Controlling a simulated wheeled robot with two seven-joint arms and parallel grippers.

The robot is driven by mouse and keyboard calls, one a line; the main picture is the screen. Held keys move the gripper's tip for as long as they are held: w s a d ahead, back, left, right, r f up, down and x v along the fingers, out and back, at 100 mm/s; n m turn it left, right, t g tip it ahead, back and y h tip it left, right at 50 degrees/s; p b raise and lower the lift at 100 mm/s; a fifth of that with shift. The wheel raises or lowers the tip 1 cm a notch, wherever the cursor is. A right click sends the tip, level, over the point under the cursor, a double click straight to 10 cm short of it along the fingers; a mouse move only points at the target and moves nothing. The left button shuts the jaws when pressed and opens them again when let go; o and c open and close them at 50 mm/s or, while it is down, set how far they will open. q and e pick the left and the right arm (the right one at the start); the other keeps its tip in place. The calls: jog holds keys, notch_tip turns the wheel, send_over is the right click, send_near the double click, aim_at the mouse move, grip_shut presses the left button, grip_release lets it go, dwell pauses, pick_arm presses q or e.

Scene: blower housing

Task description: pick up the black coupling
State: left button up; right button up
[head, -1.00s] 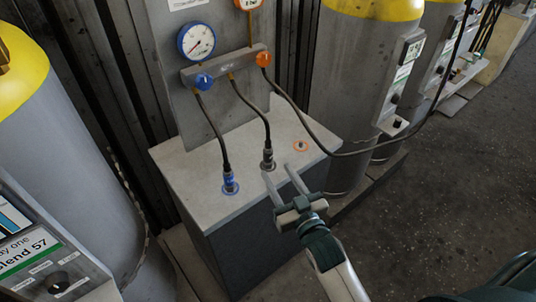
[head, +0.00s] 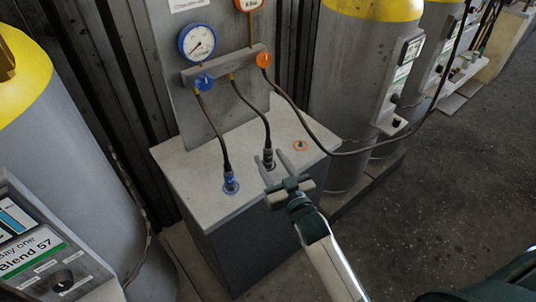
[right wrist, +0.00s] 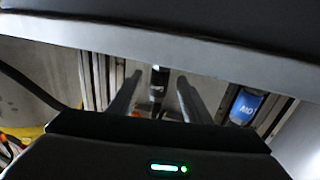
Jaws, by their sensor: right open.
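The black coupling (head: 268,158) stands upright on the pale bench top (head: 190,165), at the end of the middle hose. My right gripper (head: 269,155) is open, with its fingertips on either side of the coupling in the head view. In the right wrist view the black coupling (right wrist: 158,82) shows between the two fingers (right wrist: 157,97), with space on both sides. I cannot tell whether either finger touches it. My left gripper is not in view.
A blue coupling (head: 230,183) stands to the left on the bench top. An orange-ringed port (head: 300,146) lies to the right. The orange-valve hose (head: 350,154) runs right past the bench edge. A gauge panel (head: 222,105) rises behind; gas cylinders (head: 355,80) stand around.

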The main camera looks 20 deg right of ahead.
jog(key=shift+w, duration=1.2)
grip_shut()
